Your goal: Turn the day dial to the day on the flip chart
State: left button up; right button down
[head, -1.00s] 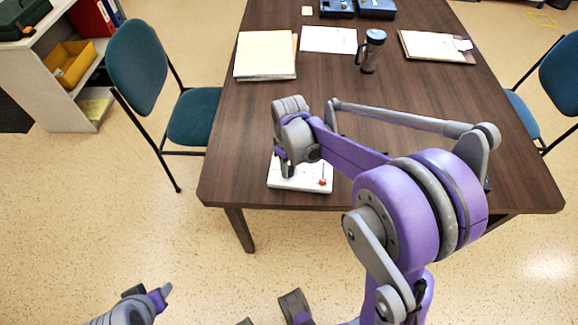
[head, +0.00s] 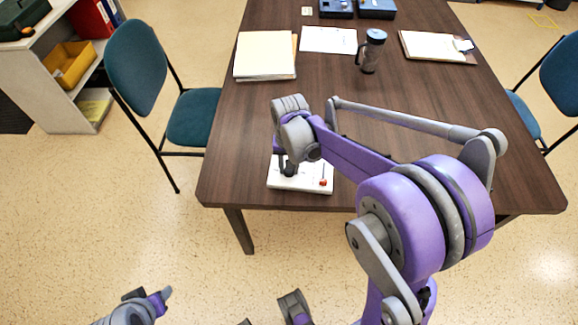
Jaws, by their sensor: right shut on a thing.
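A white panel (head: 312,179) lies on the near edge of the dark table, with a small red knob (head: 323,183) at its right. My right gripper (head: 288,171) points down over the left part of the panel. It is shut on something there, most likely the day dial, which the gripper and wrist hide. The dial's markings cannot be read. No flip chart can be made out. My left gripper (head: 163,295) is at the lower left, over the floor and away from the table; its jaws are not clear.
Teal chairs (head: 139,65) stand at both sides. A shelf (head: 50,75) is at the left.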

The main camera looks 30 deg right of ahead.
jog(key=m, duration=0.6)
jog(key=shift+m, duration=0.3)
dwell(0.5)
jog(key=c, duration=0.5)
grip_release()
jog(key=shift+r, duration=0.15)
notch_tip(320, 180, up, 11)
jog(key=shift+f+p, duration=0.2)
jog(key=shift+p, duration=0.3)
